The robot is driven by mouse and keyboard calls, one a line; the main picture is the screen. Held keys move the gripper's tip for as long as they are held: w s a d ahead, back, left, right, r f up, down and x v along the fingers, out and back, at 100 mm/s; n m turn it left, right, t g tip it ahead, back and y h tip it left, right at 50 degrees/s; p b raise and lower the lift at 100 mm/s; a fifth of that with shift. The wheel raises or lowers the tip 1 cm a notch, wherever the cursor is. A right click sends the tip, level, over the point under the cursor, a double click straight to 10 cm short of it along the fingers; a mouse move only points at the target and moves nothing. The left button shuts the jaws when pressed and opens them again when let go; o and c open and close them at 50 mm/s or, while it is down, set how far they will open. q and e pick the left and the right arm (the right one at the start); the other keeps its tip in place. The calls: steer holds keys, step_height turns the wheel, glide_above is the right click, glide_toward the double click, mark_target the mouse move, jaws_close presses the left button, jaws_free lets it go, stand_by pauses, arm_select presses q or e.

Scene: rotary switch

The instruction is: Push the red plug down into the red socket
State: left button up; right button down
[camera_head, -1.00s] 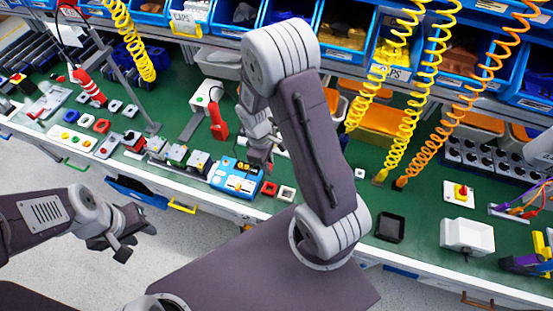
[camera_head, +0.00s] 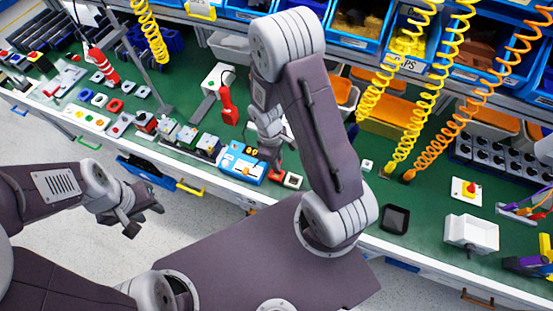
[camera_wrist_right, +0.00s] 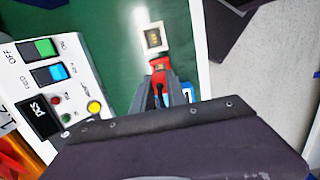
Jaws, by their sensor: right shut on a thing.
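My right gripper (camera_head: 270,157) comes down beside the blue switch box (camera_head: 243,163) in the head view. A small red square part (camera_head: 277,173), which looks like the red socket, lies just below its fingers. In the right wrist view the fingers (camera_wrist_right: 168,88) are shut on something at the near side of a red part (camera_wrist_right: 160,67). The red plug cannot be told apart from the socket there, and its depth in the socket is hidden. A white square socket (camera_wrist_right: 154,38) lies just beyond. My left gripper (camera_head: 144,213) is open and empty, away from the bench.
A white control box (camera_wrist_right: 48,80) with coloured buttons is on the left in the wrist view. Several switches line the bench to the left. Coiled hoses hang behind.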

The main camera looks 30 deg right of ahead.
step_height(320, 180, down, 3)
steer(key=shift+f+b, duration=0.2)
steer(key=shift+b, duration=0.8)
steer(key=shift+r+p, duration=0.15)
steer(key=shift+p, duration=0.25)
stand_by(0.4)
steer(key=shift+f+b, duration=1.35)
steer(key=shift+f, duration=0.35)
steer(key=c, duration=1.3)
jaws_free()
steer(key=shift+o, duration=0.2)
steer(key=r, duration=0.3)
steer(key=r+p, duration=0.1)
steer(key=r, duration=0.2)
steer(key=w+r, duration=0.1)
steer(key=r, duration=0.2)
steer(key=shift+a, duration=0.35)
